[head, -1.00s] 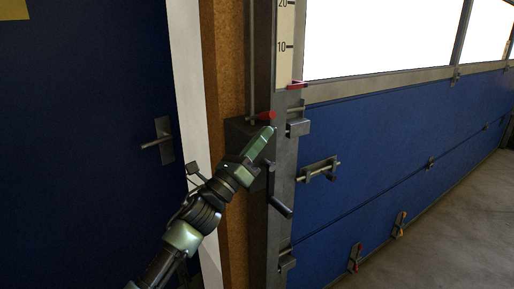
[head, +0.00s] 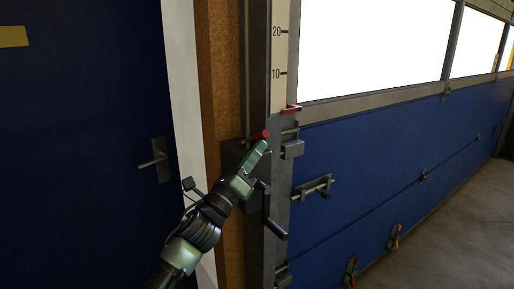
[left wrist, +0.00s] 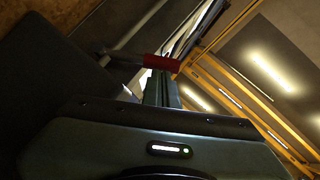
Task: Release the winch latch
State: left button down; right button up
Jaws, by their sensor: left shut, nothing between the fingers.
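The winch latch shows as a small red-gripped lever (head: 260,134) on top of the dark winch box (head: 232,156), which is fixed to the grey post. My left gripper (head: 264,146) is shut and empty, with its fingertips just below and beside the red grip. In the left wrist view the red grip (left wrist: 162,62) lies across the tips of my left gripper (left wrist: 160,80); I cannot tell whether they touch. The winch crank (head: 274,226) hangs below the box on the right. My right gripper is not in view.
A blue door with a metal handle (head: 155,160) is at the left. A numbered scale (head: 281,55) with a red pointer (head: 291,109) runs up the post. The blue panel (head: 370,150) with windows and a bolt (head: 314,187) is at the right. Floor (head: 460,225) is clear.

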pick_arm(q)
jog(key=r+n+y+p, duration=0.1)
jog(key=n+p, duration=0.1)
jog(key=p, duration=0.1)
jog(key=w+r+n+y+p, duration=0.1)
jog(key=r+n+y+p, duration=0.1)
jog(key=p, duration=0.1)
jog(key=a+r+n+y+p, duration=0.1)
jog(key=n+p, duration=0.2)
jog(key=shift+w+r, duration=0.25)
jog(key=shift+r, duration=0.15)
jog(key=shift+a+r, duration=0.1)
jog(key=shift+r, duration=0.1)
